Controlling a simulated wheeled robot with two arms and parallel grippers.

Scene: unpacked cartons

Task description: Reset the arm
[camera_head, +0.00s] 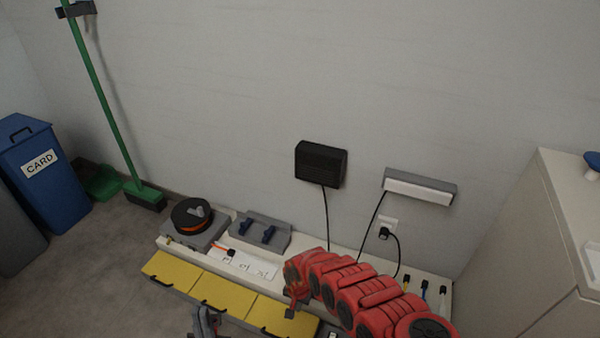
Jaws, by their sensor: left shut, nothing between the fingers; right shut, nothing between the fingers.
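My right arm (357,293) is red with dark joint caps. It reaches in from the lower right over the low bench, bent at its far end. My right gripper (292,309) hangs from that end, shut and empty, in front of the yellow fronts. My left gripper (204,322) is grey and shows at the bottom edge, left of the right one, shut and empty. The rest of my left arm is out of view.
The low bench (438,293) has yellow fronts (227,294) and carries a black-and-orange reel (194,215) and a grey block with blue clips (261,232). A blue CARD bin (56,190) and green broom (107,110) stand left. A pale cabinet (556,220) stands right.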

